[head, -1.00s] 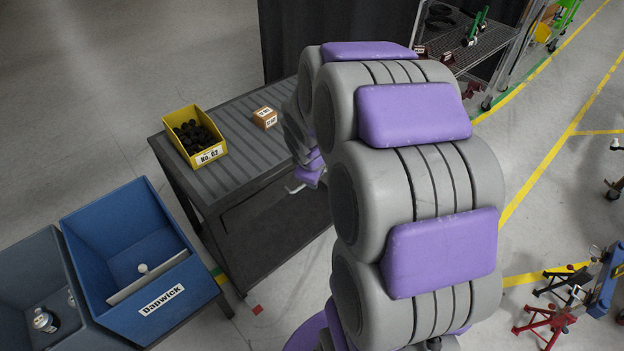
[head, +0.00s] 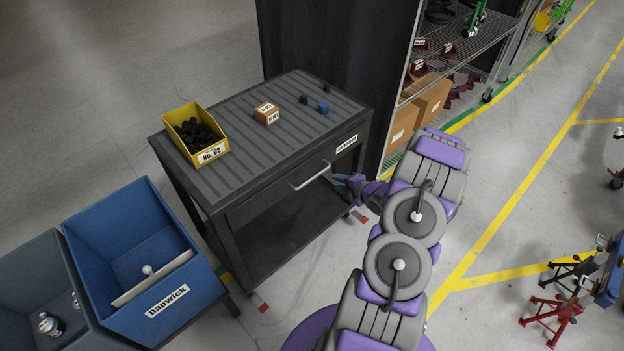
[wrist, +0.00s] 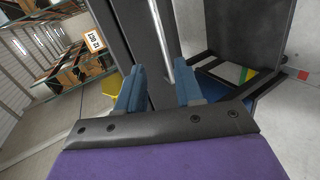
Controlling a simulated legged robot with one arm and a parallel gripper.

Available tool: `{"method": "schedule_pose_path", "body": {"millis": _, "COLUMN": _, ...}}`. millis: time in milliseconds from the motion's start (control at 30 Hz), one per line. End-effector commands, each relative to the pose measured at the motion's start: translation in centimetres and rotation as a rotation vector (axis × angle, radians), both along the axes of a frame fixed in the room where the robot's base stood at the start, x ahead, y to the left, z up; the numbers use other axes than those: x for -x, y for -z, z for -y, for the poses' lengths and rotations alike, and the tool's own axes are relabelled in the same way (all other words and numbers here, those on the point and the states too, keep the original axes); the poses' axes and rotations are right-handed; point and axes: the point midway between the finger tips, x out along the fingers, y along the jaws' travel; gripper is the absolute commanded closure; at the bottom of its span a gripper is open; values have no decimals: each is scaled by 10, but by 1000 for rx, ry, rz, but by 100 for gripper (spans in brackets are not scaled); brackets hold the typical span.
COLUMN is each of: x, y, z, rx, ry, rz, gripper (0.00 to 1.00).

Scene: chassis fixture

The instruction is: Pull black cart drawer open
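The black cart (head: 225,243) stands left of my arm in the head view, with a ribbed grey top. Its drawer front (head: 268,203) sits flush under the top and looks shut. A silver bar handle (head: 312,176) runs along the drawer front. My gripper (head: 341,183) is just right of the handle's right end, apart from it as far as I can tell. In the wrist view my gripper (wrist: 158,68) has its two blue fingers spread. The handle (wrist: 160,38) shows beyond and between the fingertips, and the fingers are not closed on it.
On the cart top are a yellow bin (head: 196,135) of black parts, a small box (head: 267,113) and a blue piece (head: 324,107). Blue bins (head: 140,265) stand left. A wire shelf (head: 470,50) is behind right. Floor right of my arm is clear up to red stands (head: 550,310).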

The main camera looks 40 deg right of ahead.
Motion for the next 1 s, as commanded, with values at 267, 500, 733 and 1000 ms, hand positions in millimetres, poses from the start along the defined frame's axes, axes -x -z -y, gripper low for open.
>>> {"method": "schedule_pose_path", "body": {"millis": 267, "x": 39, "y": 30, "z": -10, "rx": 37, "ry": -67, "rz": 223, "gripper": 64}}
{"method": "schedule_pose_path", "body": {"millis": 500, "x": 41, "y": 31, "z": -19, "rx": 55, "ry": -79, "rz": 278, "gripper": 64}}
{"method": "schedule_pose_path", "body": {"millis": 733, "x": 8, "y": 41, "z": -17, "rx": 52, "ry": -81, "rz": 279, "gripper": 64}}
{"method": "schedule_pose_path", "body": {"millis": 1000, "x": -43, "y": 51, "z": -21, "rx": 51, "ry": -81, "rz": 279, "gripper": 64}}
